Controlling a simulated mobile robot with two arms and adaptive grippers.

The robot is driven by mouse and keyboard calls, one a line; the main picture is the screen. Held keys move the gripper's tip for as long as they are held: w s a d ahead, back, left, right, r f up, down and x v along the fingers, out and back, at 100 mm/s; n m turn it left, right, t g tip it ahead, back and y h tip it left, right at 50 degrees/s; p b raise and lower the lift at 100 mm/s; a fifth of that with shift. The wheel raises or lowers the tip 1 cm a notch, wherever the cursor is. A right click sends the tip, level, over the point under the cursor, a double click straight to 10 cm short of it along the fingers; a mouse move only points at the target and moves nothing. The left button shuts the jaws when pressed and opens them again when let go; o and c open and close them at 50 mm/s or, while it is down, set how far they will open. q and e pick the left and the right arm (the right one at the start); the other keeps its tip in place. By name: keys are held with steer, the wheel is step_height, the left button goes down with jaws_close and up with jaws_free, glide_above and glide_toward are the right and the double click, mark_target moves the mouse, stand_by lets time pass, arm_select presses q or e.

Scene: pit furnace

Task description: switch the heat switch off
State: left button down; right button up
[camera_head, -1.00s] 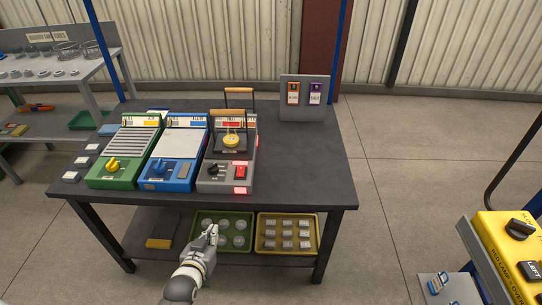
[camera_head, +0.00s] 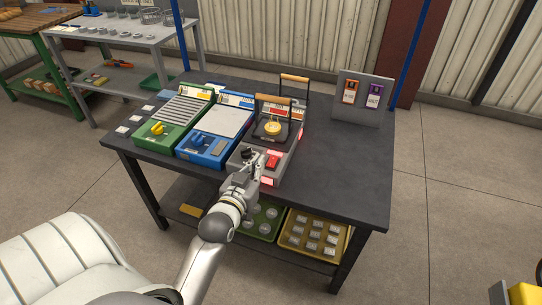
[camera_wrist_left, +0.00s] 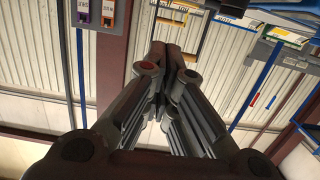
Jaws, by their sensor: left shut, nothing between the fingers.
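A grey unit (camera_head: 280,178) stands at the right end of the row of devices on the dark table. Its front panel carries a red rocker switch (camera_head: 273,161) and, to the left of it, a dark knob that my gripper partly hides. I cannot read which control is labelled heat. My left gripper (camera_head: 254,168) is at the panel's front, just left of the red switch in the head view. In the left wrist view its fingers (camera_wrist_left: 173,52) are together and empty. I cannot tell whether it touches the panel. My right gripper is not in view.
A blue unit (camera_head: 203,147) and a green unit (camera_head: 172,136) stand left of the grey one. A raised handle and a yellow round piece (camera_head: 272,128) are behind the panel. A signboard (camera_head: 361,98) stands at the back right. The table's right part is clear.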

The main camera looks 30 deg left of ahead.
arm_select(q)
glide_above(270, 164)
steer(key=shift+s+d+f, duration=0.15)
steer(key=shift+s+f, duration=0.25)
steer(key=shift+f, duration=0.15)
steer(key=f, duration=0.3)
steer(key=shift+w+f, duration=0.1)
steer(key=shift+w, duration=0.3)
steer(key=shift+f, duration=0.45)
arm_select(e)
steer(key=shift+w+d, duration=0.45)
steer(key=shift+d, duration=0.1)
